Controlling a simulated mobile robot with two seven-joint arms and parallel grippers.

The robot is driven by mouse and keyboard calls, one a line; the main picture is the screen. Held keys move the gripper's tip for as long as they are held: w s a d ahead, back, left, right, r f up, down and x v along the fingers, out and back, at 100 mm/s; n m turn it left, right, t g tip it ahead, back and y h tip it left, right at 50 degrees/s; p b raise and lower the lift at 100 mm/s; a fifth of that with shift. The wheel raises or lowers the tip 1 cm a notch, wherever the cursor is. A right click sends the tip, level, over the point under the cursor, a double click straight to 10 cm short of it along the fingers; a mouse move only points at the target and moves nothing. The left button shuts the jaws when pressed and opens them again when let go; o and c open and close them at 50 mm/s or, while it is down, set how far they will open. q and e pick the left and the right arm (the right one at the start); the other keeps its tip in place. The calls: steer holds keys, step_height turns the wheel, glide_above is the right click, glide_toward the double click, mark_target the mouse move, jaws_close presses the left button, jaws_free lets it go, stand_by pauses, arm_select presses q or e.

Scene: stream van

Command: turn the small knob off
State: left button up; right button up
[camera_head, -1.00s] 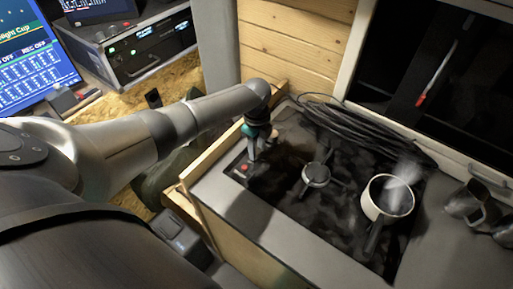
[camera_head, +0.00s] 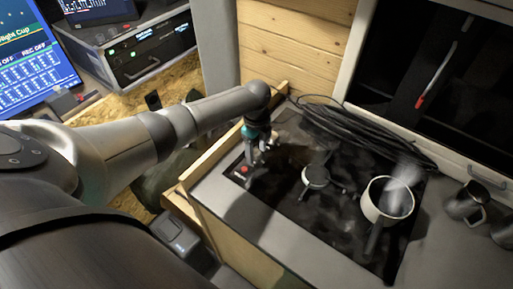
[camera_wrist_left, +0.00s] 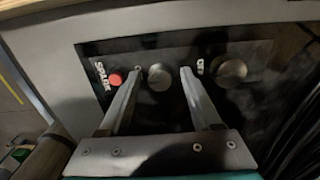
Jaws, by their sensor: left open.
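The control panel (camera_wrist_left: 125,45) is a dark strip at the hob's near left corner. In the left wrist view it carries a smaller round grey knob (camera_wrist_left: 159,77), a larger round grey knob (camera_wrist_left: 229,71) and a red button (camera_wrist_left: 116,79). My left gripper (camera_wrist_left: 162,72) is open, its fingertips on either side of the smaller knob. I cannot tell whether they touch it. In the head view my left gripper (camera_head: 257,160) is over the panel, next to the red button (camera_head: 244,169), and hides the knobs. My right gripper is not in view.
A steaming pan (camera_head: 376,214) stands on the hob at the right, its handle pointing to the near side. A small burner (camera_head: 316,176) is left of it. A black cable coil (camera_head: 365,130) lies along the back.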

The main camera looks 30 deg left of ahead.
mark_target(256, 152)
arm_select(q)
step_height(256, 152, up, 15)
steer(key=p, duration=0.1)
steer(key=shift+r, duration=0.15)
stand_by(0.7)
